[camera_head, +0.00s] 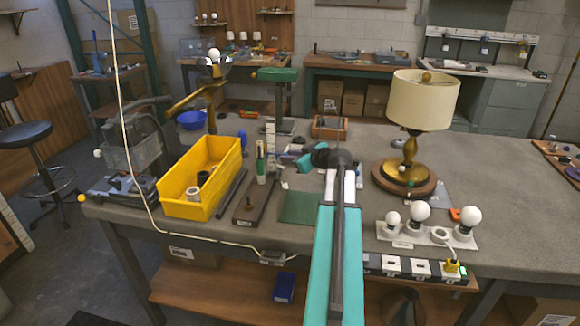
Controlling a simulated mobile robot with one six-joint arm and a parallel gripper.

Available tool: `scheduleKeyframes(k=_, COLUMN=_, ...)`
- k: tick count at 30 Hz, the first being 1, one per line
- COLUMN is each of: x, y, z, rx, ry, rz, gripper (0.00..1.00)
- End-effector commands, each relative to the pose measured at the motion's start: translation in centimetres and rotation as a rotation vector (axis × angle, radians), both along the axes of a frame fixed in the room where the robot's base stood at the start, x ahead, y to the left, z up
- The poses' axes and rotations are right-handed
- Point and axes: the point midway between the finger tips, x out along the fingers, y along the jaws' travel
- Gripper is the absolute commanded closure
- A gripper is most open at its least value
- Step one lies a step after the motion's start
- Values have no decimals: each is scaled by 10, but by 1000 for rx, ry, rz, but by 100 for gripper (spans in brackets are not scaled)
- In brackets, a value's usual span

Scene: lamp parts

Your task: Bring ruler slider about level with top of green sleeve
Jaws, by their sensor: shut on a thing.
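A pale upright ruler (270,136) stands on the workbench, just behind a dark wooden block (254,202). A slim upright piece with green and white parts, apparently the green sleeve (260,165), stands on the block, just left of and in front of the ruler. My gripper (282,157) reaches in from the right, beside the ruler. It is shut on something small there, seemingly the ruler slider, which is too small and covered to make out. The gripper's height looks near the upper part of the green sleeve. Their exact levels cannot be told.
A yellow bin (202,178) stands to the left. A brass lamp with a cream shade (422,100) stands to the right. White bulbs on a board (425,232) are at the front right. A green mat (299,207) lies in front of my gripper.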

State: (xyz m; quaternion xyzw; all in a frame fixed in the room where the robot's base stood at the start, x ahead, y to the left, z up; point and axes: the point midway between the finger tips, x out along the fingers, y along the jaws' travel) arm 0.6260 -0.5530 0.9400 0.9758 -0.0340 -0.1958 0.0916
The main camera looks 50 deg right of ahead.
Motion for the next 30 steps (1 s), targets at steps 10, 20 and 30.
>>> scheduleKeyframes(k=10, x=1, y=0, z=20, rx=0, ry=-2, rz=-1, gripper=100)
scheduleKeyframes(k=20, x=1, y=0, z=20, rx=0, ry=-2, rz=-1, gripper=66)
scheduleKeyframes(k=30, x=0, y=0, z=20, rx=1, ry=-1, rz=0, gripper=60)
